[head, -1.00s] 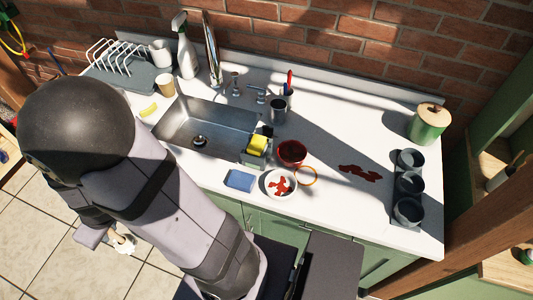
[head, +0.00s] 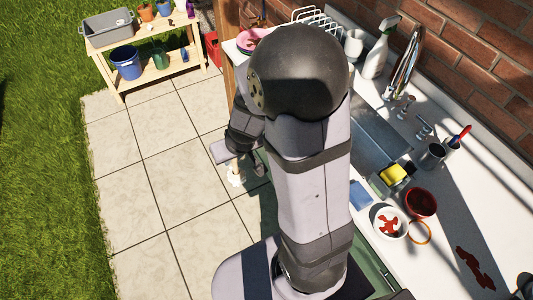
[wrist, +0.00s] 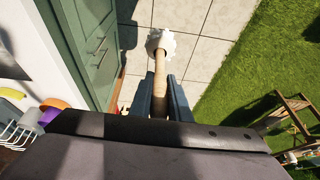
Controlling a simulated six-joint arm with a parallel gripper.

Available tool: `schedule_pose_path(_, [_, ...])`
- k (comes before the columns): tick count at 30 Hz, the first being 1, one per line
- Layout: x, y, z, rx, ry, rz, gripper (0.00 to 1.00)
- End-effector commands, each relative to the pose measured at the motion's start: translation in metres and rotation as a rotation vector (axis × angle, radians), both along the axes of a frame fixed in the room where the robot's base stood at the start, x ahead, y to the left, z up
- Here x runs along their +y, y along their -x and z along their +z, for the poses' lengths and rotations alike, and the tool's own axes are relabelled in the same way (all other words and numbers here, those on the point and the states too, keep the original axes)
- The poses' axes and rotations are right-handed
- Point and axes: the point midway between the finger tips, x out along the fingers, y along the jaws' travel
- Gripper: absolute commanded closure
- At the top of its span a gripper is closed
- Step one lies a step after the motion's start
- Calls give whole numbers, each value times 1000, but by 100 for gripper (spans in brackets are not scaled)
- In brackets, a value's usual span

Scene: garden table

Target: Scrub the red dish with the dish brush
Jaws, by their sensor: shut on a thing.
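My gripper (wrist: 162,92) is shut on the wooden handle of the dish brush (wrist: 160,70). The brush's round white head points away from the gripper, over the paving beside the green cabinet front. In the head view my gripper (head: 238,156) is partly hidden by my own arm, and the white brush head (head: 236,179) shows below it. The red dish (head: 421,203) is a dark red bowl on the white counter at the right, well apart from the brush. Its inside is partly shaded.
Next to the red dish stand a white bowl with red stains (head: 376,226), an orange ring (head: 428,236), a blue sponge (head: 360,195) and a caddy with a yellow sponge (head: 394,173). A red spill (head: 474,267) lies on the counter. A wooden shelf (head: 196,47) stands at upper left.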

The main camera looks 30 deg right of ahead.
Motion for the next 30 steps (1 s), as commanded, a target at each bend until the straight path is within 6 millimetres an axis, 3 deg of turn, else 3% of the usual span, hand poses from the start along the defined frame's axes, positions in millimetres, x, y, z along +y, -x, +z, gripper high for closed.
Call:
schedule_pose_path(1, [-6, -2, 15, -2, 0, -11, 100])
schedule_pose_path(5, [-37, -10, 41, -7, -4, -78, 100])
schedule_pose_path(10, [-107, -13, 51, -9, -4, -216, 100])
schedule_pose_path(14, [-163, -5, 58, -7, -2, -323, 100])
schedule_pose_path(23, [-284, 50, 75, -2, 3, -559, 100])
schedule_pose_path(30, [-362, 122, 89, 0, 3, -737, 100])
